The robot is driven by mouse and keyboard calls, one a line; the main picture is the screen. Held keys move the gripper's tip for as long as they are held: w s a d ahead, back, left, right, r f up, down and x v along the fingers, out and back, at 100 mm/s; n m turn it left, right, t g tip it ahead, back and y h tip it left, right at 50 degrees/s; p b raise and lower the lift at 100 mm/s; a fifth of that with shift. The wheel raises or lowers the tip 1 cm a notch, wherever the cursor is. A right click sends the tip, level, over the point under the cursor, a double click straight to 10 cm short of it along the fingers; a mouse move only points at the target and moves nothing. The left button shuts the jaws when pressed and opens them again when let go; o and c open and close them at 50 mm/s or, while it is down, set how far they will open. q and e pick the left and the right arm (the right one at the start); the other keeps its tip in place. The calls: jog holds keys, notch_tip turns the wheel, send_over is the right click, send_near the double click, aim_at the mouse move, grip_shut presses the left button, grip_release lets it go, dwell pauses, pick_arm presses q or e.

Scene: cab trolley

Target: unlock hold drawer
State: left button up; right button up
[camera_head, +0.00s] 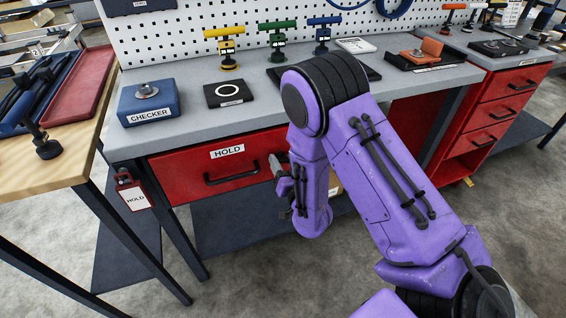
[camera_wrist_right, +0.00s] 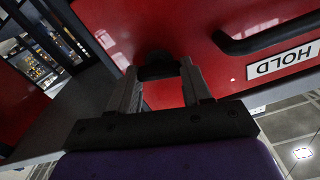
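The red HOLD drawer (camera_head: 180,168) is under the grey bench top and looks shut. It has a black bar handle (camera_head: 232,176) and a white HOLD label (camera_head: 228,151). My right gripper (camera_head: 277,166) is at the right part of the drawer front, right of the handle. In the right wrist view my right gripper (camera_wrist_right: 160,72) has its fingers on both sides of a small dark piece (camera_wrist_right: 160,71) against the red front. I cannot tell whether that piece is a key or a lock knob. My arm hides the drawer's right end. My left gripper is out of view.
A red HOLD tag (camera_head: 134,196) hangs at the bench's left front corner. On the bench top (camera_head: 180,140) stand a blue CHECKER box (camera_head: 149,104), a black pad with a ring (camera_head: 229,93) and coloured T-handled tools. A wooden table (camera_head: 65,170) is close at the left.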

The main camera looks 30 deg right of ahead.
jog(key=shift+a+n, duration=0.1)
jog(key=shift+n, duration=1.6)
jog(key=o, duration=1.1)
jog(key=shift+c, duration=0.2)
